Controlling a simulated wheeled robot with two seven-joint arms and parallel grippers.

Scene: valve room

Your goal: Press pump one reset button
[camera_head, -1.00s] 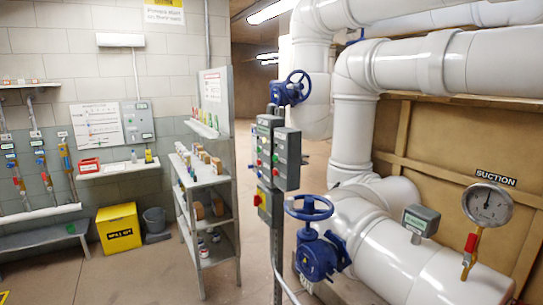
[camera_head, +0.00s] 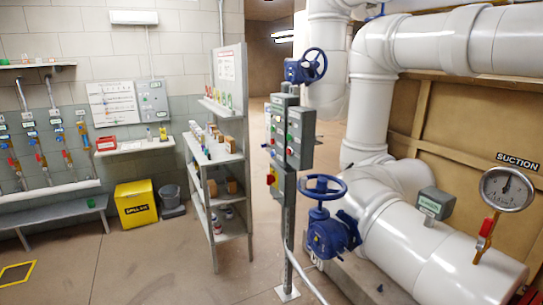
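Grey control boxes stand on a metal post in the middle of the view. The nearest box (camera_head: 301,138) faces right of the post and carries small green and red buttons on its edge. Another box (camera_head: 280,125) sits behind it, and a lower box (camera_head: 283,185) shows a yellow and red part at its left side. Their labels are too small to read, so I cannot tell which button is the pump one reset. Neither of my grippers is in view.
A grey shelf (camera_head: 228,160) with small boxes and bottles stands left of the post. Blue handwheels (camera_head: 318,188) and large white pipes (camera_head: 420,255) fill the right, with a suction gauge (camera_head: 507,189). A yellow bin (camera_head: 136,204) stands at the back left. Floor is open at front left.

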